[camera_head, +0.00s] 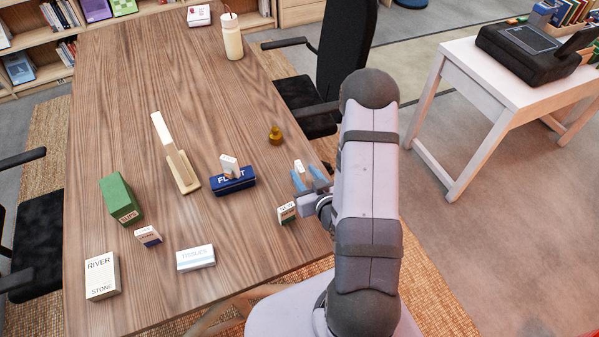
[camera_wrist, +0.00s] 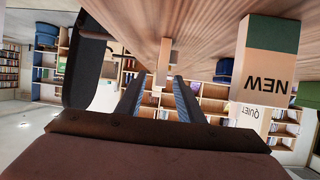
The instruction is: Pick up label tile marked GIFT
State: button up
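No face that I can read says GIFT. A small pale tile (camera_head: 299,167) with a tan part stands on the wooden table in front of my gripper (camera_head: 311,180); its marking cannot be read. In the wrist view, which is upside down, this tile (camera_wrist: 163,62) stands beyond and between the blue-padded fingers of my gripper (camera_wrist: 158,100). The fingers are apart and nothing is seen held. A tile marked NEW (camera_head: 286,212) with a green part stands beside my gripper; it is large in the wrist view (camera_wrist: 268,75).
A dark blue FLINT box (camera_head: 233,183) has a pale tile (camera_head: 229,165) at it. Further left are a wooden stand (camera_head: 184,178), green box (camera_head: 121,198), another small tile (camera_head: 148,236), tissue box (camera_head: 195,258) and RIVER STONE box (camera_head: 102,276). A brass object (camera_head: 275,136) stands behind the tile.

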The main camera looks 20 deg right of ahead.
aim_at(296, 162)
jog(key=shift+b+x, duration=0.3)
jog(key=shift+x, duration=0.75)
jog(key=shift+w+p, duration=0.3)
jog(key=shift+w, duration=0.05)
jog(key=shift+p+x, duration=0.75)
jog(key=shift+x, duration=1.55)
jog(key=shift+a+r, duration=0.1)
jog(key=shift+r, duration=0.05)
jog(key=shift+c, duration=0.3)
grip_shut()
